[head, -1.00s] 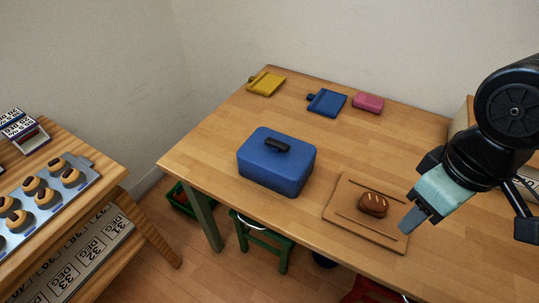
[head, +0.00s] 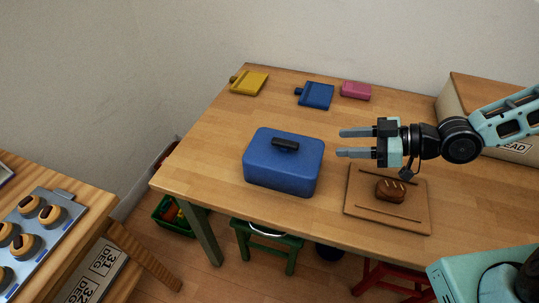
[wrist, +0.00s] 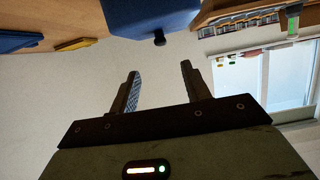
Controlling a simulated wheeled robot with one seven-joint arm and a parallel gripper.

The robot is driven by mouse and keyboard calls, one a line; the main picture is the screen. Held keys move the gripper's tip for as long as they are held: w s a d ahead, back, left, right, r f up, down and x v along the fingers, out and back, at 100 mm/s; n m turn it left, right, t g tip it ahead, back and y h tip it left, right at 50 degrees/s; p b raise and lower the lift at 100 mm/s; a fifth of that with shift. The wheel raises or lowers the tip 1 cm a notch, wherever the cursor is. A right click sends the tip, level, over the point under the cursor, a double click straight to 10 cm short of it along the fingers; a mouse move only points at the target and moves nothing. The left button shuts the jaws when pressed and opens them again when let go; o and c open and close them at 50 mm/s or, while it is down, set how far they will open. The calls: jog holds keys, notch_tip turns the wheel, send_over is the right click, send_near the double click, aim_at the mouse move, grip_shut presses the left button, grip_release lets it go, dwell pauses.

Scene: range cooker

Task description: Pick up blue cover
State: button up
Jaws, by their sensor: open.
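The blue cover (head: 284,165) is a blue box-shaped lid with a black handle (head: 285,144) on top. It sits upright on the wooden table in the head view. My gripper (head: 340,143) is open and empty, to the right of the cover and pointing left toward it, apart from it. In the wrist view the two fingers (wrist: 158,75) are spread with nothing between them. The blue cover also shows at the top of the wrist view (wrist: 150,16), with its dark handle (wrist: 159,38) beyond the fingertips. What lies under the cover is hidden.
A bread loaf (head: 390,190) lies on a wooden board (head: 386,210) below my arm. Yellow (head: 249,83), blue (head: 315,95) and pink (head: 356,90) items lie along the table's back. A bread box (head: 460,105) stands at the right. The table's left part is clear.

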send_near(279, 140)
jog(key=x, duration=0.4)
jog(key=shift+w+d+f, duration=0.1)
jog(key=shift+w+f, duration=0.05)
jog(key=shift+f, duration=0.05)
jog(key=shift+s+f+p+x, duration=0.1)
jog(key=shift+p+x, duration=0.3)
jog(key=shift+x, duration=1.2)
jog(key=shift+s+f+p+x, duration=0.15)
jog(key=shift+p+x, duration=0.25)
jog(key=shift+x, duration=1.15)
grip_shut()
